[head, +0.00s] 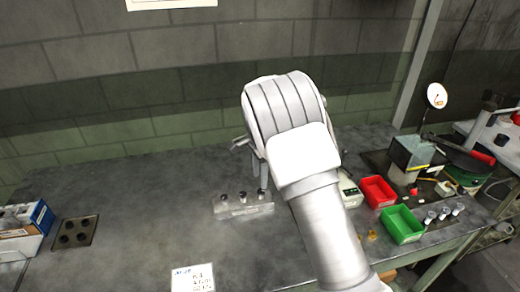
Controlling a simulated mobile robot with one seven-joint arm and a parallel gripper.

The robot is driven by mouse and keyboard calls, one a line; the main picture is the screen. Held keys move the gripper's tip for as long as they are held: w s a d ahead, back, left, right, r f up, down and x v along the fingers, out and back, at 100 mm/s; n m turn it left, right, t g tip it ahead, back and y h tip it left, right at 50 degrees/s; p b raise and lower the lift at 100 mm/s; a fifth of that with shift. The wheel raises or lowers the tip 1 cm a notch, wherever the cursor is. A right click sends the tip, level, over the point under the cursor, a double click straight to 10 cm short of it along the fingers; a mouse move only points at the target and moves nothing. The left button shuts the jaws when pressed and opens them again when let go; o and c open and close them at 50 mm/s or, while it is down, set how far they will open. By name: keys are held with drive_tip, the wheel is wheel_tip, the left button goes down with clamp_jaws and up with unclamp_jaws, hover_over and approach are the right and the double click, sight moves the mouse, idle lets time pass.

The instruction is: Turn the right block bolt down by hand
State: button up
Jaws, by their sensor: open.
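A pale metal block (243,210) sits on the grey bench in the middle of the head view. Three dark-topped bolts stand in a row in it; the right block bolt (262,194) is at its right end. My gripper (259,178) is above that right end, mostly hidden behind my white wrist. Its fingers point down and look open. The fingertips are close to the right bolt's head, but I cannot tell whether they touch it.
A white card (193,278) lies at the bench's front. A dark plate with holes (76,232) and a blue-white box (28,232) are at left. A red bin (378,191), a green bin (402,225) and several upright pieces are at right.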

sight(260, 191)
wheel_tip(260, 191, up, 12)
drive_tip(key=shift+r, duration=0.25)
drive_tip(key=s+d+r+n+t+y, duration=0.15)
drive_tip(key=s+d+r+n, duration=0.35)
drive_tip(key=s+d+r, duration=0.8)
drive_tip(key=s+d+f+n+t, duration=0.1)
drive_tip(key=s+n, duration=0.3)
drive_tip(key=s, duration=0.6)
drive_tip(key=s+d+f+n+t+h, duration=0.1)
drive_tip(key=s+d+n+t, duration=0.2)
drive_tip(key=s, duration=0.7)
drive_tip(key=shift+f+n, duration=0.4)
